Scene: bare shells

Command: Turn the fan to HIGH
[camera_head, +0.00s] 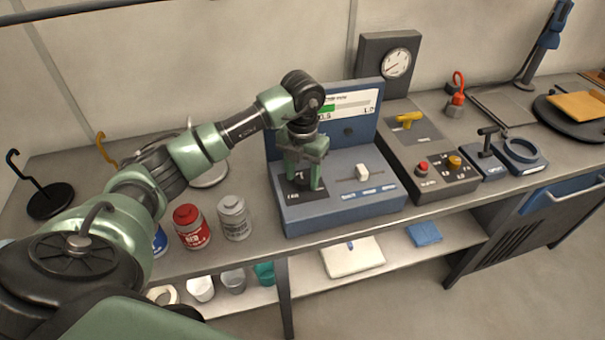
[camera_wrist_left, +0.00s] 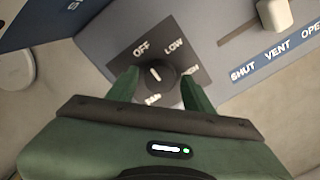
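The fan knob (camera_wrist_left: 156,77) is a round black dial on a dark plate at the left of the blue-grey console (camera_head: 335,212). Its white mark points up-left, toward OFF in the left wrist view. LOW is printed at its upper right; the label at its right, ending in "GH", is partly hidden by a finger. My left gripper (camera_head: 304,187) points down over the knob and hides it in the head view. Its green fingers stand open on either side of the knob, very close to it; contact cannot be told. My right gripper is not in view.
A white slider (camera_head: 362,172) labelled SHUT, VENT, OPEN is right of the knob. The console's upright back panel (camera_head: 350,128) rises behind. A red can (camera_head: 189,227) and a grey can (camera_head: 234,218) stand to the left. A button panel (camera_head: 428,155) is to the right.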

